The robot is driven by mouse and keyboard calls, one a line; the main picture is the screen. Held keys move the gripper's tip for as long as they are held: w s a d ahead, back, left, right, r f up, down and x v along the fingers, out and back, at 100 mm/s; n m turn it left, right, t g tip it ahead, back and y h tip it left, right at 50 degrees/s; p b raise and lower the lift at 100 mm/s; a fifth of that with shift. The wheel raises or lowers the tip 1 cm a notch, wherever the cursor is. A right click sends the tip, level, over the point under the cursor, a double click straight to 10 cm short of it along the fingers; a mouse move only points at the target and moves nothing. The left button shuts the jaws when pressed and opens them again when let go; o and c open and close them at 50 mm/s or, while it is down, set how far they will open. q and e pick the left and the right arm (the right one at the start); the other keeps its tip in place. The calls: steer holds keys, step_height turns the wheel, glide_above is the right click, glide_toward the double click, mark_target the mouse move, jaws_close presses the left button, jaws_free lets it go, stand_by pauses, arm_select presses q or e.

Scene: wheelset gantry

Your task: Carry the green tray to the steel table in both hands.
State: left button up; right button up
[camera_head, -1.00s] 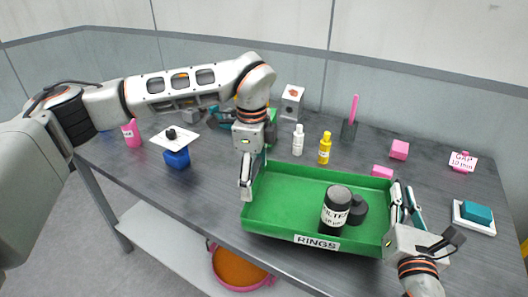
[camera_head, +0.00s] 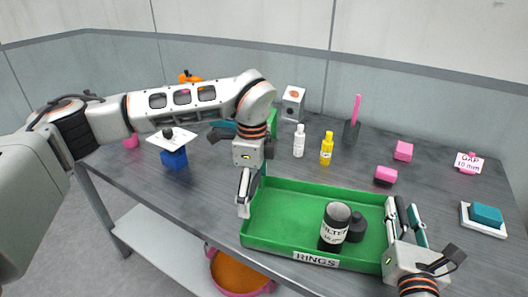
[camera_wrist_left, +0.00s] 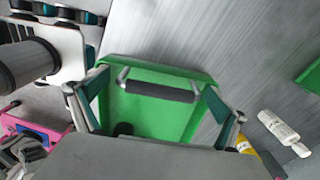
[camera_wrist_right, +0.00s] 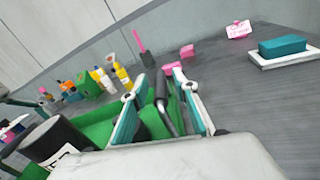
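The green tray (camera_head: 290,208), labelled RINGS, rests on the grey table near its front edge. A black cylinder labelled FILTER (camera_head: 334,228) and a smaller dark round piece (camera_head: 357,228) are in it. My left gripper (camera_head: 252,186) is at the tray's left end. In the left wrist view its fingers (camera_wrist_left: 158,95) stand wide apart, with a dark handle bar (camera_wrist_left: 160,91) between them. My right gripper (camera_head: 406,222) is at the right end. In the right wrist view its fingers (camera_wrist_right: 160,105) are apart on either side of a dark handle (camera_wrist_right: 164,98), with gaps visible.
A blue cube (camera_head: 174,158) is left; a teal block (camera_head: 487,214) on a white plate is right. An orange-filled pink bowl (camera_head: 238,274) is below the table.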

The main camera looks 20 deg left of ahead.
arm_select(q)
step_height(320, 180, up, 12)
steer(key=shift+f, duration=0.1)
arm_select(e)
steer(key=shift+s+f, duration=0.15)
steer(key=shift+s, duration=0.4)
steer(key=s, duration=1.1)
steer(key=shift+d, duration=0.1)
